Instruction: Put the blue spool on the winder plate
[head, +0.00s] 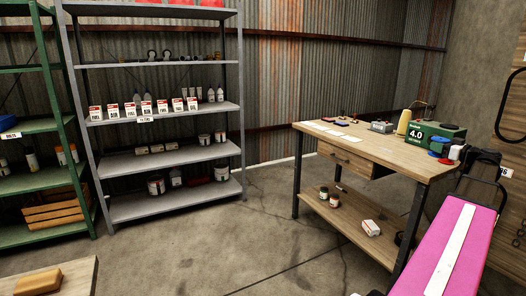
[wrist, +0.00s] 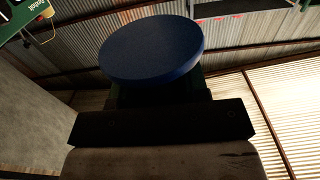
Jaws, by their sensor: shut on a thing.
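The blue spool (wrist: 150,52) shows in the wrist view as a wide blue disc, held in my gripper (wrist: 160,95). The fingers are dark and mostly hidden below it. In the head view, my gripper (head: 463,156) is over the right end of the wooden workbench, beside a green box marked 4.0. A small blue disc (head: 446,161) shows at its tip, with white and red pieces close by. I cannot make out the winder plate for certain; a small grey device (head: 382,127) stands on the bench left of the green box.
A grey rack (head: 165,160) and a green rack stand left. The concrete floor between is clear.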

